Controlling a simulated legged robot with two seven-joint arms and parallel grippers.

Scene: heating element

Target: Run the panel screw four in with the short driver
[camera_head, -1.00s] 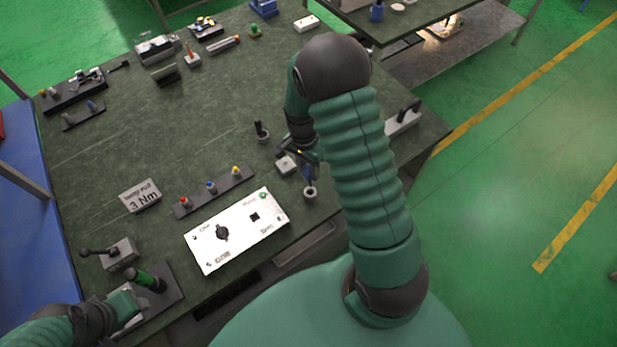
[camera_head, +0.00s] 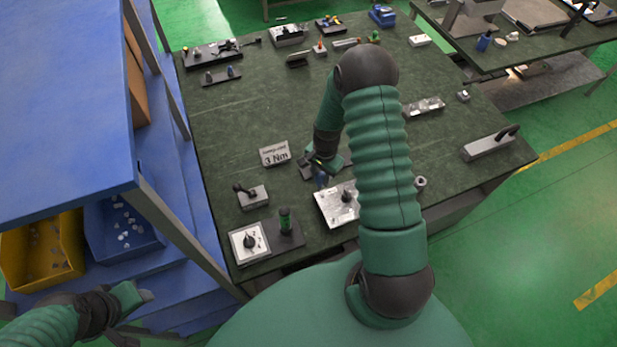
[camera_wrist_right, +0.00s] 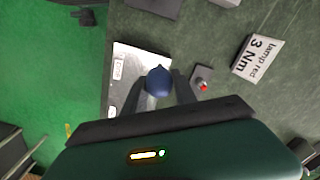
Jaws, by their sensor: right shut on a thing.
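The white panel (camera_head: 328,211) lies near the front edge of the bench, with a black knob on it; my right arm covers its right part. My right gripper (camera_head: 320,168) is over the far left side of the panel, shut on a blue-handled driver (camera_head: 320,181). In the right wrist view the round blue handle end (camera_wrist_right: 158,82) sits between the two fingers, with the panel (camera_wrist_right: 126,62) beneath. The driver's tip and any screw are hidden. My left gripper (camera_head: 138,296) is off the bench at the lower left; its fingers are too unclear to judge.
A sign reading 3 Nm (camera_head: 275,153) stands behind the panel. A dark base holds a green cylinder (camera_head: 285,221) and a white dial plate (camera_head: 240,254) left of the panel. A blue shelf (camera_head: 66,110) with bins borders the left. The mid-bench is largely clear.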

